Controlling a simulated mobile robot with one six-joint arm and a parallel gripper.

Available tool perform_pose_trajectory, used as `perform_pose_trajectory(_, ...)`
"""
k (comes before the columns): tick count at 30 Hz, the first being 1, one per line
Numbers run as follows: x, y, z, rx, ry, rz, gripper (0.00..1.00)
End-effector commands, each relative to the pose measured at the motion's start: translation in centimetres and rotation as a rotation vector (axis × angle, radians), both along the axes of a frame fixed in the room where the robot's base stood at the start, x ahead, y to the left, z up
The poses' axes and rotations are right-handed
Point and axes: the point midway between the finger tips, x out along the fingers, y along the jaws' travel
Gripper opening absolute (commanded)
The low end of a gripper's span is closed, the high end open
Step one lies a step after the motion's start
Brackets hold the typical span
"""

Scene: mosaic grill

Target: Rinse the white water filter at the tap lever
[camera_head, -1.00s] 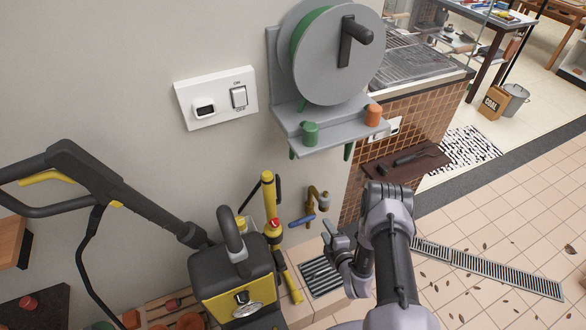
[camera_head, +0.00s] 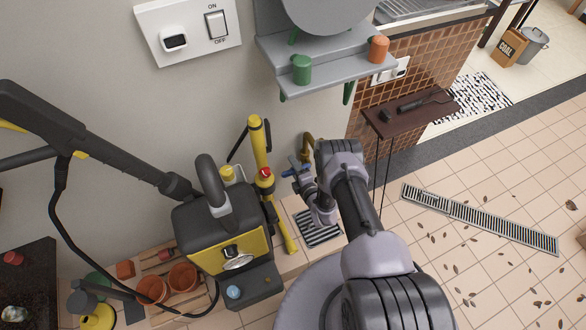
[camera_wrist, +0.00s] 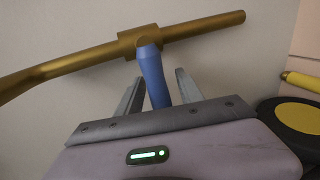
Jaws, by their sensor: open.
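The brass tap (camera_head: 308,145) is on the wall above a slotted drain grate (camera_head: 325,238), partly hidden by my arm. Its pipe crosses the top of the wrist view (camera_wrist: 195,32). The blue tap lever (camera_wrist: 152,75) hangs from the pipe and lies between the fingers of my gripper (camera_wrist: 159,80). My gripper is open, with a finger on each side of the lever and a gap on at least the right side. In the head view, my gripper (camera_head: 298,172) is at the tap. I cannot make out a white water filter in either view.
A yellow and black pressure washer (camera_head: 225,230) stands left of the tap, with an upright yellow tube (camera_head: 258,150) beside it. Clay pots (camera_head: 182,277) are at lower left.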

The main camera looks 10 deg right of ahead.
Motion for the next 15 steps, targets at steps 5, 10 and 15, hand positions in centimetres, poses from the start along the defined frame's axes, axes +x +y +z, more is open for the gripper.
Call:
perform_pose_trajectory(5,0.91,0.19,-0.23,0.0,0.0,0.0,0.44)
perform_pose_trajectory(10,0.92,0.18,-0.16,0.0,0.0,0.0,0.44)
perform_pose_trajectory(15,0.91,0.18,-0.17,0.0,0.0,0.0,0.18)
